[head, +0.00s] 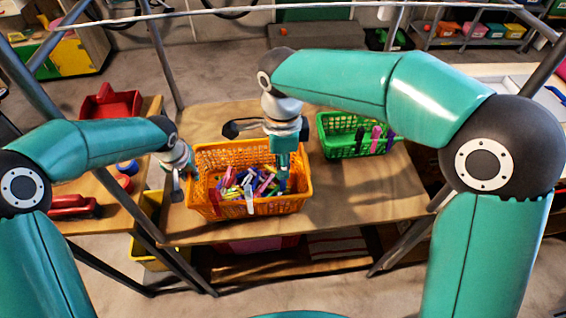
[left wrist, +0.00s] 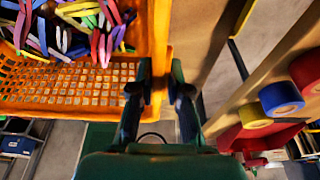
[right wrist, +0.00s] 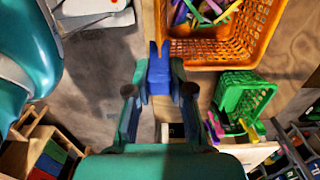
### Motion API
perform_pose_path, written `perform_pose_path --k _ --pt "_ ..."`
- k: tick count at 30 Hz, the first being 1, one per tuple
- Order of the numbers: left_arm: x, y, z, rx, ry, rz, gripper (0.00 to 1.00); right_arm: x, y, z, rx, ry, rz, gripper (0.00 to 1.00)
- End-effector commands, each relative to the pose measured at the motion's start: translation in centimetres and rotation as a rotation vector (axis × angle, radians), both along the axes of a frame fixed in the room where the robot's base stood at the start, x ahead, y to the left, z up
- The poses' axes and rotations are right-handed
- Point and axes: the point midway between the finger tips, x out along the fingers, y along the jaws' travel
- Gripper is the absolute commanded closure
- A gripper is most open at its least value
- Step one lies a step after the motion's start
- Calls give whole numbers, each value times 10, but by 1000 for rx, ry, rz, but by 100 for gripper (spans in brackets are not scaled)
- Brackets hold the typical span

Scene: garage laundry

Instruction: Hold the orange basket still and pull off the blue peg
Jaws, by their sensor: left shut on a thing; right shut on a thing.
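The orange basket (head: 205,154) stands on the wooden table, full of mixed coloured pegs; its wall also shows in the left wrist view (left wrist: 70,88). My left gripper (head: 178,186) is shut on the basket's left wall, with the orange rim between its fingers in the left wrist view (left wrist: 165,88). My right gripper (head: 283,170) points down at the right part of the basket. It is shut on the blue peg (right wrist: 158,72), which shows between its fingers in the right wrist view. The peg overlaps the basket's edge there; I cannot tell whether it still grips the rim.
A green basket (head: 335,122) with several pegs on its rim stands right of the orange one. A white peg (head: 249,196) is on the orange basket's front. A red bin (head: 108,104) stands on the left bench. The table's front right is clear.

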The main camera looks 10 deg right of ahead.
Motion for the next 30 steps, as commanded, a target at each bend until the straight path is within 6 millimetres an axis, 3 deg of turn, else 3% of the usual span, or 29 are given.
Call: perform_pose_path --k 9,10,15,25,30 --pt "0 0 0 2 1 -3 100 0 0 0 0 -1 0 100" --pt "0 0 0 2 1 -3 81 0 0 0 0 -1 0 100" --pt "0 0 0 1 1 -2 55 0 0 0 0 -1 0 100" --pt "0 0 2 0 -1 -1 55 0 0 0 0 -1 -1 100" --pt "-3 0 18 0 -3 0 55 0 0 0 0 -1 -1 100"
